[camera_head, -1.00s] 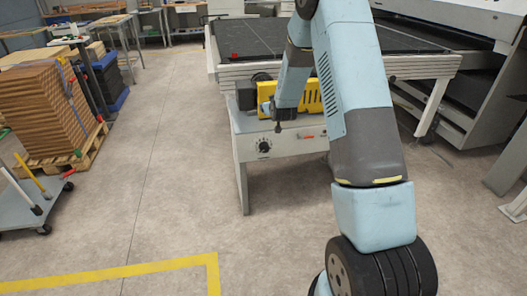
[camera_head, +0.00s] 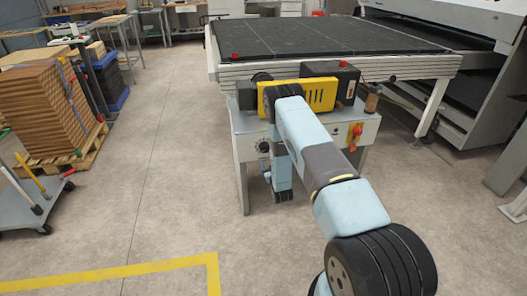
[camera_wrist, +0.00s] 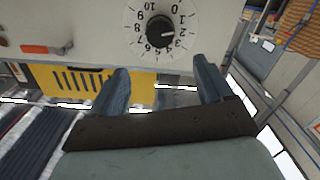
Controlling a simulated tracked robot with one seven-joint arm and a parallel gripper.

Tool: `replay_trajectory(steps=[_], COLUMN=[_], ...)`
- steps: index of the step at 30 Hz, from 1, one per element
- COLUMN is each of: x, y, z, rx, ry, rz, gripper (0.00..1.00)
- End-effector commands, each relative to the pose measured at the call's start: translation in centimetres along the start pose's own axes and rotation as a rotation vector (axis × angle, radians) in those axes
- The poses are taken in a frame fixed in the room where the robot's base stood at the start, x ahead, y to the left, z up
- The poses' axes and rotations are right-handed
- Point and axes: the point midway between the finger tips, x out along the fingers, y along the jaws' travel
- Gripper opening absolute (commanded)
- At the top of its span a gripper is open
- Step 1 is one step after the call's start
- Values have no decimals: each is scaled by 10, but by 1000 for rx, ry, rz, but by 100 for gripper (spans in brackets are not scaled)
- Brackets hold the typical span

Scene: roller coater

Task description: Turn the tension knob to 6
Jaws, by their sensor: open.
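The tension knob (camera_head: 263,146) is a round black knob on the light control panel under the yellow unit, partly beside my arm in the head view. In the wrist view the knob (camera_wrist: 160,31) sits in a white numbered dial (camera_wrist: 133,30). Its white mark points to about 2; the 6 is elsewhere on the ring. My gripper (camera_wrist: 160,66) is open and empty, its two dark fingers apart and clear of the knob, which appears just above the gap between their tips. In the head view my gripper (camera_head: 268,178) is low, below the knob.
A loaded pallet (camera_head: 50,105) and a cart (camera_head: 35,205) stand left. The floor between is clear.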

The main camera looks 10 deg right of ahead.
Motion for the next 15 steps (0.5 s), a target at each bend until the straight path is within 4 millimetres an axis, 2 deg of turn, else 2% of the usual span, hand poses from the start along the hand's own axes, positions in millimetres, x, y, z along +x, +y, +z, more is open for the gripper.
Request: replay_trajectory(steps=[4,8,15], x=[-5,2,40], y=[-3,-3,-2], z=[11,12,12], rx=[-5,-6,-6], ry=[15,19,20], rz=[3,4,5], gripper=[80,80,80])
